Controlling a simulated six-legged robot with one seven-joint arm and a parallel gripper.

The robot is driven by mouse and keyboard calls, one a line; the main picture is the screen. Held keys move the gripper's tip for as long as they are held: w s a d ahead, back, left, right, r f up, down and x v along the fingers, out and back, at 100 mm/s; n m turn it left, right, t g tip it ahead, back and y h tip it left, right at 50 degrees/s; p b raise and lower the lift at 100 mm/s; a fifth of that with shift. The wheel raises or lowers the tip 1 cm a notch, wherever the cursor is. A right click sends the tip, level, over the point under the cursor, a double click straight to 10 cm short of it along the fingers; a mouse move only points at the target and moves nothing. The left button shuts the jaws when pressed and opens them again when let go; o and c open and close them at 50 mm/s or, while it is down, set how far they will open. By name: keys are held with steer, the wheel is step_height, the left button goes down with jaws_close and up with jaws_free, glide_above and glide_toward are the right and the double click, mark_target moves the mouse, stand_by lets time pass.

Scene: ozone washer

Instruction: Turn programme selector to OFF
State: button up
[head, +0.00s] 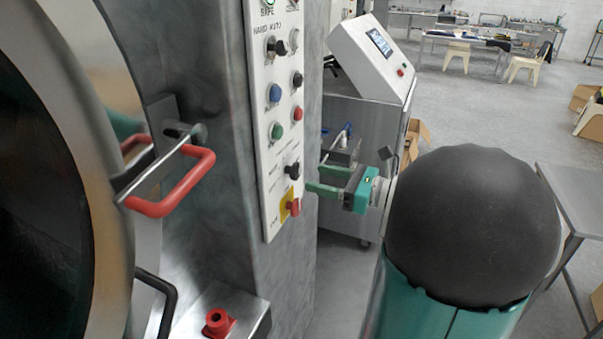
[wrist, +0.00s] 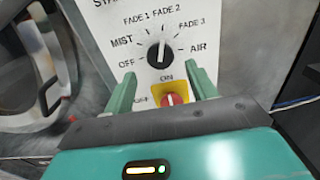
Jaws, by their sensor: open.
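The programme selector (wrist: 160,55) is a black knob on a white panel (wrist: 100,18), ringed by the labels OFF, MIST, FADE 1, FADE 2, FADE 3 and AIR. Its white mark points roughly upward, near FADE 2; OFF is at its lower left. In the head view the selector (head: 292,170) is low on the panel. My gripper (wrist: 163,73) is open and empty, its green fingers apart to the left and right below the knob, not visibly touching it. In the head view my gripper (head: 316,171) is just right of the panel.
Other knobs and blue and green buttons (head: 275,92) are above. A red door handle (head: 180,190) sticks out left. A console (head: 372,60) stands behind.

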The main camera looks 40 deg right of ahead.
mark_target(298, 173)
steer(key=shift+x, duration=2.8)
steer(key=c, duration=0.9)
